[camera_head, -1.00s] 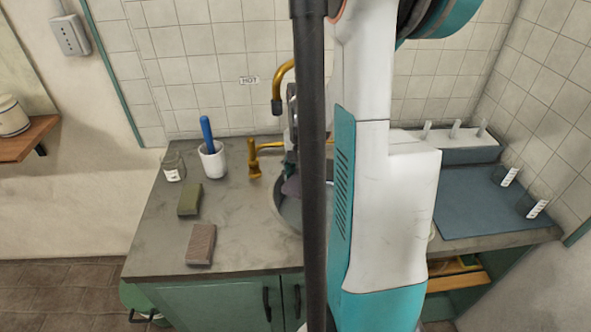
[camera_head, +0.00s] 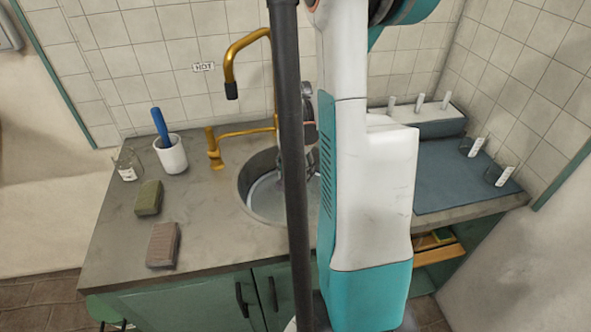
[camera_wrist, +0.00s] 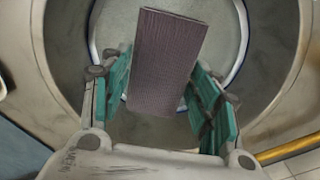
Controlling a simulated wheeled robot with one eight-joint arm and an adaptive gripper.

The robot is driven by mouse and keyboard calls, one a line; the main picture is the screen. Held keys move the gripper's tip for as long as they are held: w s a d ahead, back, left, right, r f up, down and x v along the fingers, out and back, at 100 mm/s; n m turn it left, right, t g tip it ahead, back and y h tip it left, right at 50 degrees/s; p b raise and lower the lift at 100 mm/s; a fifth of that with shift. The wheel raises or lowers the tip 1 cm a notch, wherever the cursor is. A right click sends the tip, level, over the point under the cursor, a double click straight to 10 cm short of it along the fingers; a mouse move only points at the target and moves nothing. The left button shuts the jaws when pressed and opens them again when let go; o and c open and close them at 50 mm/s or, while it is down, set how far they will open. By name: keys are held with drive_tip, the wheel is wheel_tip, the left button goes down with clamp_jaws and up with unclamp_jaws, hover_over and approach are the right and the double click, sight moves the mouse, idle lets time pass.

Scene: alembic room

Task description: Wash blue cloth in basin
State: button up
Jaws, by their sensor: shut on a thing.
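My gripper (camera_wrist: 158,72) is shut on a flat, greyish-purple rectangular piece (camera_wrist: 165,45), held between its teal fingers. The piece looks purplish rather than blue; I cannot tell for sure whether it is the blue cloth. In the wrist view it is over the round basin (camera_wrist: 62,62), whose floor shows a pale disc with a blue-white edge. In the head view the basin (camera_head: 244,192) is sunk in the counter and partly hidden by a dark pole and my arm. Part of my gripper shows behind the pole above the basin. Height above the basin floor is unclear.
A brass tap (camera_head: 250,42) and a brass fitting (camera_head: 214,150) stand by the basin. On the counter (camera_head: 205,225) at left are a green block (camera_head: 149,198), a brown block (camera_head: 163,245), a white cup (camera_head: 171,156) and a glass (camera_head: 127,165). A blue-grey mat (camera_head: 455,183) lies right.

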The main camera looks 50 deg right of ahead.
wheel_tip(320, 180, down, 10)
drive_tip(key=b, duration=0.6)
drive_tip(key=shift+f+b, duration=0.1)
drive_tip(key=shift+b, duration=0.25)
drive_tip(key=shift+f, duration=2.5)
drive_tip(key=shift+s+d, duration=0.95)
drive_tip(key=shift+d, duration=0.15)
drive_tip(key=shift+w+a, duration=0.95)
drive_tip(key=shift+a, duration=0.2)
wheel_tip(320, 180, up, 9)
drive_tip(key=p, duration=0.6)
